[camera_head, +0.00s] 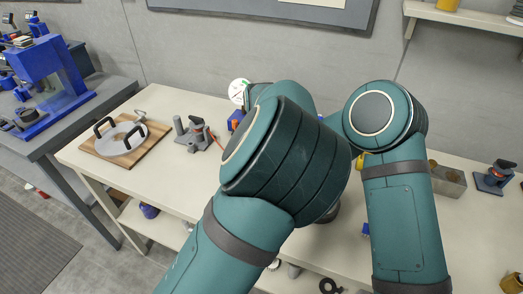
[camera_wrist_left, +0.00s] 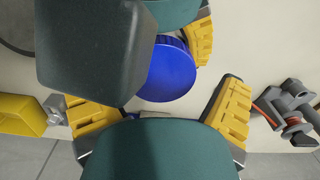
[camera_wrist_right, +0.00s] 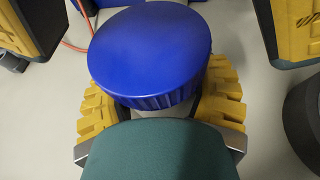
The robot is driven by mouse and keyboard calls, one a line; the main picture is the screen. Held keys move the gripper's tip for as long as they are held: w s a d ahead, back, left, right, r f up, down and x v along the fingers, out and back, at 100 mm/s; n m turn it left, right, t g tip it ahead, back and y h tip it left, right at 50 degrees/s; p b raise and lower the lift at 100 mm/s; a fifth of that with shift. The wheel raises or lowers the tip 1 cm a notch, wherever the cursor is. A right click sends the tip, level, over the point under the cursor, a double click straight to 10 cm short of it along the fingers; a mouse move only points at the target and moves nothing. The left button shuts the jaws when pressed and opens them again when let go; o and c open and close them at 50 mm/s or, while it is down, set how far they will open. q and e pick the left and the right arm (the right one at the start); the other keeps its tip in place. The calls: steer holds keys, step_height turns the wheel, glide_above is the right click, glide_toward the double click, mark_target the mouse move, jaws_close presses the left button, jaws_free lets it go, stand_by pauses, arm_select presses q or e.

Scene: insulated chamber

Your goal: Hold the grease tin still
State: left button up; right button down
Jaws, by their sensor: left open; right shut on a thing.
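The grease tin shows as a round blue ribbed lid (camera_wrist_right: 150,50) on a pale body in the right wrist view. My right gripper (camera_wrist_right: 160,108) is shut on the tin below the lid, one yellow finger on each side. The blue lid also shows in the left wrist view (camera_wrist_left: 168,75), partly hidden by a teal arm link of mine. My left gripper (camera_wrist_left: 162,117) is open, its yellow fingers wide apart on either side of the lid's near edge. I see no contact between them and the lid. In the head view my arms hide the tin and most of both grippers.
On the pale bench (camera_head: 180,106), a wooden board with a two-handled metal disc (camera_head: 122,138) and a grey fixture (camera_head: 194,133) stand left. A metal box (camera_head: 447,180) and another fixture (camera_head: 494,177) stand right. A blue press (camera_head: 48,75) is on the far-left table.

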arm_select(q)
steer(key=shift+f, duration=0.4)
steer(key=c, duration=1.3)
steer(key=n, duration=0.6)
steer(key=shift+r, duration=0.1)
steer(key=shift+r, duration=0.2)
steer(key=shift+r, duration=0.9)
